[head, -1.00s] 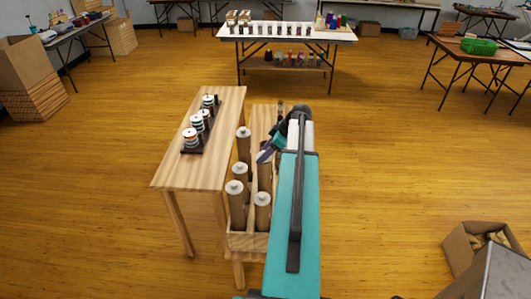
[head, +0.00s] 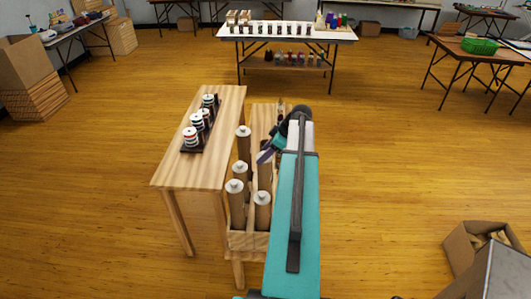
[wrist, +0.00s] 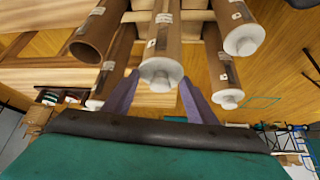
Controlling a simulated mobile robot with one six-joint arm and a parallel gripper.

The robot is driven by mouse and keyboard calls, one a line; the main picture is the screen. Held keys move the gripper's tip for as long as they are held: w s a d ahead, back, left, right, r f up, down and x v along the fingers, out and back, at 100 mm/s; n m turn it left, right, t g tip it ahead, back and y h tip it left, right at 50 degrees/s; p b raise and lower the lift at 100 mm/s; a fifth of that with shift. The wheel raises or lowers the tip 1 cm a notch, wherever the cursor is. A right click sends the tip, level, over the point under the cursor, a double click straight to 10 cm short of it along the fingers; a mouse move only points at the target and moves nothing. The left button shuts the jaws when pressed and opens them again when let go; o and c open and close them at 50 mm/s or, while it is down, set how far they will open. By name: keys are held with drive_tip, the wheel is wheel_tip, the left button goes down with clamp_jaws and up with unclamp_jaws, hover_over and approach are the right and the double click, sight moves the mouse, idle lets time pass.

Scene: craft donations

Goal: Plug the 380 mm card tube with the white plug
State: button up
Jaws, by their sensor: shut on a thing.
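My gripper (head: 266,153) is above the crate of card tubes in the head view. In the wrist view its two purple fingers (wrist: 160,98) are shut on a white plug (wrist: 161,73) with a small knob. The plug lines up with the end of a brown card tube (wrist: 167,30); I cannot tell how deep it sits. Another tube (wrist: 92,45) to the left shows a dark open mouth. Other tubes carry white plugs, such as the one at right (wrist: 243,38). The tube labels are too small to read, so I cannot tell which is 380 mm.
The tubes stand upright in a wooden crate (head: 240,240). Beside it, a wooden table (head: 175,172) holds a dark rack of spools (head: 198,122). A cardboard box (head: 470,235) stands on the floor at lower right.

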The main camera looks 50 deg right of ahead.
drive_tip(key=o, duration=0.7)
drive_tip(key=shift+o, duration=0.2)
drive_tip(key=p+v, duration=0.2)
drive_tip(key=v, duration=0.9)
drive_tip(key=shift+p, duration=0.35)
idle(0.5)
drive_tip(key=shift+a+f, duration=0.1)
idle(0.6)
